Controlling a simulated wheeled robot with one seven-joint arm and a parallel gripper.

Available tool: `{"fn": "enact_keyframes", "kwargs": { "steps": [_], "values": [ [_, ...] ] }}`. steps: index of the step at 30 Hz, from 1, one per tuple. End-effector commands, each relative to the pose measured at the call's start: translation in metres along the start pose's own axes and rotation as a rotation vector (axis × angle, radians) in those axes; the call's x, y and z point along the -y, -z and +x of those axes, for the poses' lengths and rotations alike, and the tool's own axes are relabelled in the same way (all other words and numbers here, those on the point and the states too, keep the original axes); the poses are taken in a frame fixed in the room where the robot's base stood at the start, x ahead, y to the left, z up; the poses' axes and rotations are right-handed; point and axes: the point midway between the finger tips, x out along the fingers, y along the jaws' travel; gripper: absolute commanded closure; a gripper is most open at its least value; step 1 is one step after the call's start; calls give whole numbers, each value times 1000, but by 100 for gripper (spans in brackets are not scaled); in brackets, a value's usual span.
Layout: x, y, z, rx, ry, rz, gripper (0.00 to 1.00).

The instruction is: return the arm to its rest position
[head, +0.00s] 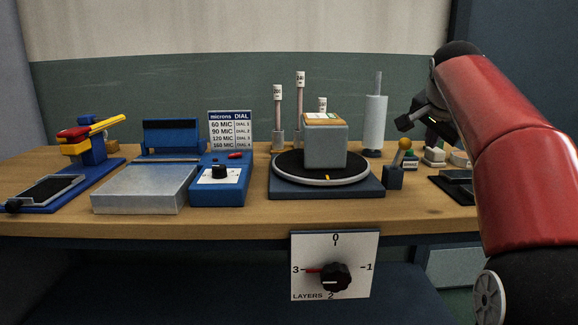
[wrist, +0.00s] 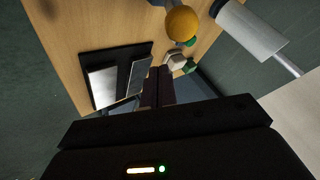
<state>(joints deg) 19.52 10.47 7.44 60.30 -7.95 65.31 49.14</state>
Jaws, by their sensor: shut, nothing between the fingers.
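My red arm comes in from the right in the head view, with my gripper (head: 408,123) raised above the right part of the bench and pointing left and down. In the wrist view my gripper (wrist: 158,88) shows its two fingers together with nothing between them. It touches nothing that I can see. The fingertips are small and dark in the head view.
A wooden bench (head: 240,222) holds a turntable (head: 290,178) with a grey block (head: 325,148), a blue sealer (head: 217,188), a yellow-handled tool (head: 105,124) and a white roll (head: 375,122). A yellow-knobbed lever (head: 404,144) stands below my gripper. A LAYERS dial (head: 352,248) hangs in front.

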Motion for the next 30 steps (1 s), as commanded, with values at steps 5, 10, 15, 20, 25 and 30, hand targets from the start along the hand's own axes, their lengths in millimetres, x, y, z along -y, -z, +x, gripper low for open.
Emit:
{"fn": "enact_keyframes", "kwargs": {
  "steps": [5, 10, 15, 20, 25, 30],
  "values": [
    [-7, -28, -13, 26, -2, -89, 100],
    [-22, -66, -28, 61, -3, -206, 100],
    [-55, -124, -47, 115, 2, -378, 100],
    [-116, -201, -63, 191, 23, -594, 100],
    [-191, -280, -66, 272, 61, -803, 100],
    [-246, -334, -61, 328, 99, -940, 100]
  ]
}}
